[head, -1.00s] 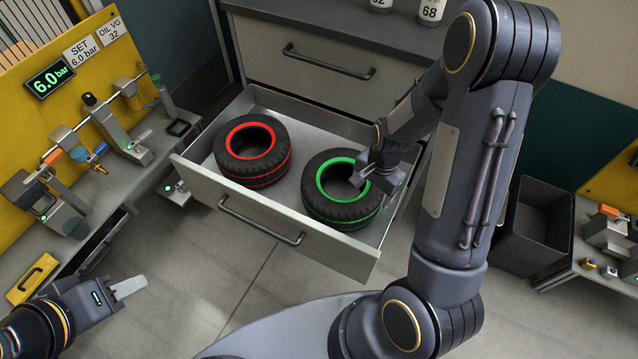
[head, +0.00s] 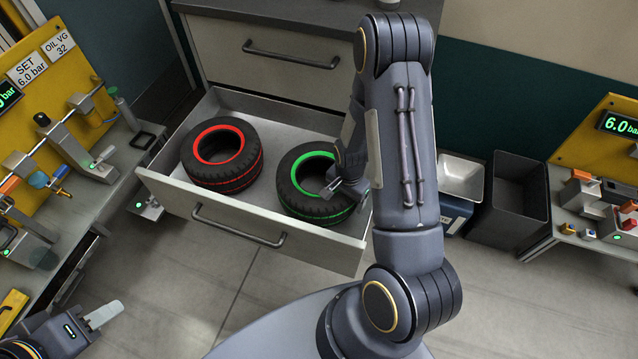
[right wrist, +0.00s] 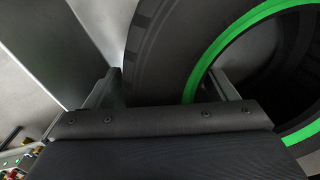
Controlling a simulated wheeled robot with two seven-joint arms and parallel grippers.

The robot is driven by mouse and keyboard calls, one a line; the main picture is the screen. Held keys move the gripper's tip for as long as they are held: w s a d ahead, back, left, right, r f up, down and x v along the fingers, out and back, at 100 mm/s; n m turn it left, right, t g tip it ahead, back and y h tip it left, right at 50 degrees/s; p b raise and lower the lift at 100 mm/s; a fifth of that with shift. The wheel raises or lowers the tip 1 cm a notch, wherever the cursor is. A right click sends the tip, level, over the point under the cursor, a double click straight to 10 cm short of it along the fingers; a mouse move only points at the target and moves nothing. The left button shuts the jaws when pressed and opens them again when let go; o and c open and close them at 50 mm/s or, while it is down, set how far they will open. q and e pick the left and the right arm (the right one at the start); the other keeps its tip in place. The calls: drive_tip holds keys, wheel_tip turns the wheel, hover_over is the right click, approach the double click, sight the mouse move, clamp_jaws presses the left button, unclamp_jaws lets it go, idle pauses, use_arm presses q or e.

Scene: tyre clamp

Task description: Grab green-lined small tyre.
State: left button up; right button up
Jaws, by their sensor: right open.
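The green-lined tyre (head: 293,197) lies flat in the open drawer, on the right side. A red-lined tyre (head: 222,171) lies to its left in the same drawer. My right gripper (head: 334,189) is at the near right part of the green-lined tyre. In the right wrist view my right gripper (right wrist: 165,88) is open, with one finger outside the tyre (right wrist: 165,45) and the other over its green-rimmed hole, so the tyre wall lies between them. Whether the fingers touch it I cannot tell. My left gripper (head: 103,314) is low at the left, away from both tyres; its jaw opening is unclear.
The drawer (head: 225,222) has a front wall with a handle and raised sides close around the tyres. A workbench with a yellow panel (head: 50,85) stands at left. A dark bin (head: 507,205) and another bench stand at right. The floor before the drawer is clear.

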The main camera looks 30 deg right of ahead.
clamp_jaws()
idle(0.4)
drive_tip(key=shift+w+r, duration=0.1)
